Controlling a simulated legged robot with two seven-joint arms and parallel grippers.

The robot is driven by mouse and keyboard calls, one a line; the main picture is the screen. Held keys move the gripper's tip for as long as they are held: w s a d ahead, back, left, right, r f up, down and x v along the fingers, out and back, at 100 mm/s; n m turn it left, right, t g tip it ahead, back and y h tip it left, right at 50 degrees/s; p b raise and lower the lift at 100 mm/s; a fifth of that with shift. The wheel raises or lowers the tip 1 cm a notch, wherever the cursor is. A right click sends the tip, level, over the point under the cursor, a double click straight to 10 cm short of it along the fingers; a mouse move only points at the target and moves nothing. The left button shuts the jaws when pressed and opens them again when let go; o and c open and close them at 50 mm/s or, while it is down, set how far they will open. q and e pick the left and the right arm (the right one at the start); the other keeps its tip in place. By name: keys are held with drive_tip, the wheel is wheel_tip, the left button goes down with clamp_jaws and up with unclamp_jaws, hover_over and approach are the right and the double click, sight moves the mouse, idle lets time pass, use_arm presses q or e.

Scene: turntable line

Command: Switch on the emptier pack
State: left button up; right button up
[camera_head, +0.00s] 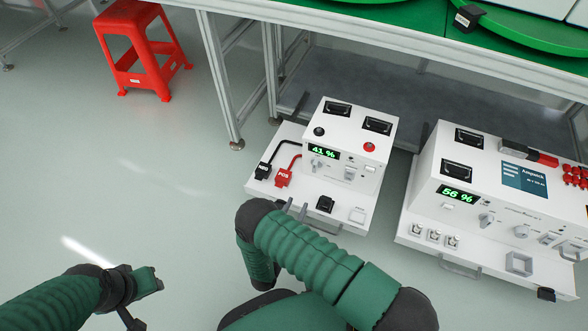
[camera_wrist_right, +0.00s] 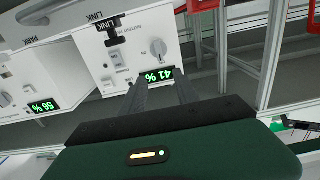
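The left white pack (camera_head: 345,140) reads 41 % on its green display (camera_head: 323,153); the right white pack (camera_head: 500,190) reads 56 % (camera_head: 458,196). The 41 % pack's front has a knob (camera_head: 317,165) and a small switch (camera_head: 350,173); their settings are too small to read. In the right wrist view the 41 % display (camera_wrist_right: 160,75) and knob (camera_wrist_right: 157,48) appear upside down. My right gripper (camera_head: 296,209) is in front of the 41 % pack, its fingers apart and empty, as the wrist view shows (camera_wrist_right: 160,88). My left gripper (camera_head: 138,300) is low at left, over floor, its fingers unclear.
Black NEG (camera_head: 263,170) and red POS (camera_head: 283,177) connectors lie on the left pack's base, cabled to it. A metal-framed table (camera_head: 360,35) stands over the packs' back. A red stool (camera_head: 140,50) is at the far left.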

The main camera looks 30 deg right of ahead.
drive_tip(key=b+x, duration=0.7)
drive_tip(key=x, duration=0.9)
drive_tip(key=shift+w+r, duration=0.2)
drive_tip(key=shift+r, duration=0.05)
drive_tip(key=shift+d, duration=0.15)
clamp_jaws()
